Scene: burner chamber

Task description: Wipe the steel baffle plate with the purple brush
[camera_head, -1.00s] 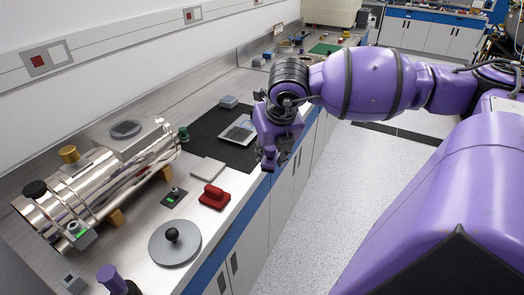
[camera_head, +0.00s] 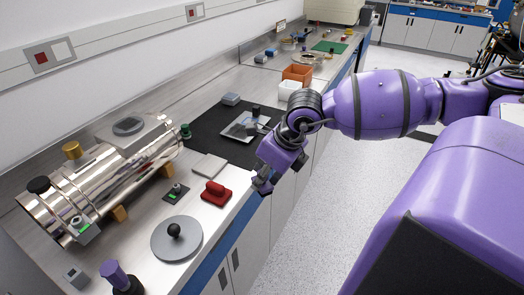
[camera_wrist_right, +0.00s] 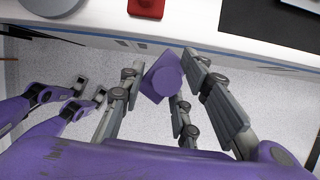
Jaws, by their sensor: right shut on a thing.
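My right gripper (camera_wrist_right: 163,75) is shut on the purple brush (camera_wrist_right: 168,82), which shows as a squarish purple block with a round part. In the head view the right gripper (camera_head: 262,182) hangs beside the bench's front edge, where the brush is hard to make out. The steel baffle plate (camera_head: 236,130) lies on the black mat, behind and left of the gripper; the two are apart. A dark piece (camera_head: 255,110) stands at its far side. My left gripper (camera_wrist_right: 91,87) shows open and empty in the right wrist view, over the floor.
A shiny cylinder (camera_head: 105,180) lies at left. A purple-topped black piece (camera_head: 113,273) stands at front left. Orange (camera_head: 298,73) and white (camera_head: 289,88) bins stand beyond the mat.

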